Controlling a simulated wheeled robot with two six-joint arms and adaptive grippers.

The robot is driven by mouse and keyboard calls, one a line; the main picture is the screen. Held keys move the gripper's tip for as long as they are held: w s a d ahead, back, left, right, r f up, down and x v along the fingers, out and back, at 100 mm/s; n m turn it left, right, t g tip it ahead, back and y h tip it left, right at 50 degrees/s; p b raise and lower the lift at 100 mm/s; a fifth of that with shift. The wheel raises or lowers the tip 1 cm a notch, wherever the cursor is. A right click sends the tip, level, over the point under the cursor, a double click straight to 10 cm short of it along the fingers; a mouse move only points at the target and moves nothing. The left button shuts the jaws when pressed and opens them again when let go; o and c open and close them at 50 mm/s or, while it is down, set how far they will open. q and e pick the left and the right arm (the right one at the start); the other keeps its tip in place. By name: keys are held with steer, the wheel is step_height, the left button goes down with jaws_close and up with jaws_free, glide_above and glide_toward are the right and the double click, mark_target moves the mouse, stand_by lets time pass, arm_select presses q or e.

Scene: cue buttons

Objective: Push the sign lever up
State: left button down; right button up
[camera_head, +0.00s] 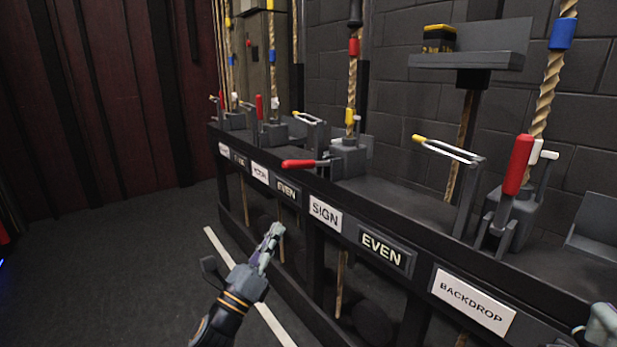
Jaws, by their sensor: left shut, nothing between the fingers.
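The sign lever (299,163) has a red handle and sticks out roughly level toward the left, above the white SIGN label (325,212). Its grey base block (348,158) sits on the dark rail with a rope rising from it. My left gripper (272,236) is shut and empty. It appears in front of the rail, below and left of the sign lever, apart from it. Part of my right gripper (602,325) shows at the lower right edge; its fingers are mostly cut off.
The backdrop lever (518,163) stands upright with a red handle at the right, above the BACKDROP label (473,300). A yellow-tipped metal loop (448,149) stands between the two levers. More levers line the rail (400,205) farther back. Open floor (110,260) lies at left.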

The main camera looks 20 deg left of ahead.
arm_select(q)
steer(key=p, duration=0.7)
glide_toward(311, 164)
steer(key=w, duration=0.3)
steer(key=shift+w+a+r, duration=0.1)
steer(key=shift+a+r, duration=0.1)
steer(key=shift+r, duration=0.3)
steer(key=shift+a+r, duration=0.15)
steer(key=shift+r, duration=0.3)
